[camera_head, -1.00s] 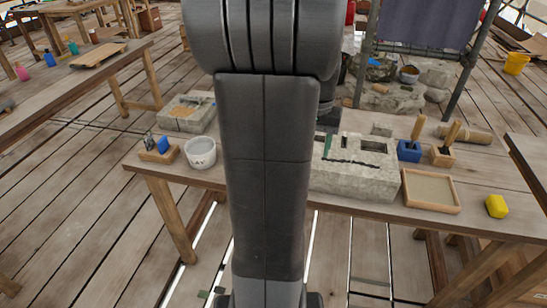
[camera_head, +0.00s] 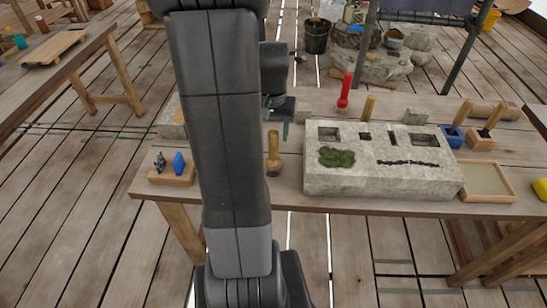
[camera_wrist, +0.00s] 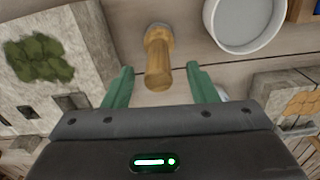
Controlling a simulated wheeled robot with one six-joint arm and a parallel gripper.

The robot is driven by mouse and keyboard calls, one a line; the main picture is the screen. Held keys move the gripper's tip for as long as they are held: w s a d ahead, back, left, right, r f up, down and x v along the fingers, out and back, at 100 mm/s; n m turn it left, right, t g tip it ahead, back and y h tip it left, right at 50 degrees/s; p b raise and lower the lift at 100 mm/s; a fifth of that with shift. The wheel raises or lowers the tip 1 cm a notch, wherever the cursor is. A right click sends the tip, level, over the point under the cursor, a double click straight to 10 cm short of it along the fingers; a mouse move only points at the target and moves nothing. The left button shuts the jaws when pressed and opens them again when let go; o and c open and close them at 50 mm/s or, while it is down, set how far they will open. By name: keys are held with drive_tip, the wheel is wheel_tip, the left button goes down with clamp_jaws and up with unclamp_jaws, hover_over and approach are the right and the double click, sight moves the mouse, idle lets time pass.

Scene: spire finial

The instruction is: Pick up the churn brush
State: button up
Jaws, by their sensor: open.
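A brush with a turned wooden handle and a dark lower end, seemingly the churn brush (camera_head: 273,152), stands upright on the workbench, just right of my arm and left of the stone block. My gripper (camera_head: 284,128) has green fingers and is partly hidden behind my arm in the head view, close to the brush. In the wrist view my gripper (camera_wrist: 158,72) is open. The brush handle (camera_wrist: 158,68) lies centred between the two fingertips, with a gap on each side. I cannot tell whether the fingers are level with the handle in depth.
A large pale stone block (camera_head: 380,182) with moss and slots stands to the right. A red-handled tool (camera_head: 343,92) is behind it. A white bucket (camera_wrist: 243,22) stands near the brush. A small wooden holder (camera_head: 171,176) sits at the bench's left end.

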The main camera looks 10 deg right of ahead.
sight(273, 145)
drive_tip(key=shift+d+f+p, duration=0.15)
drive_tip(key=shift+f+p, duration=0.2)
drive_tip(key=shift+f, duration=2.45)
clamp_jaws()
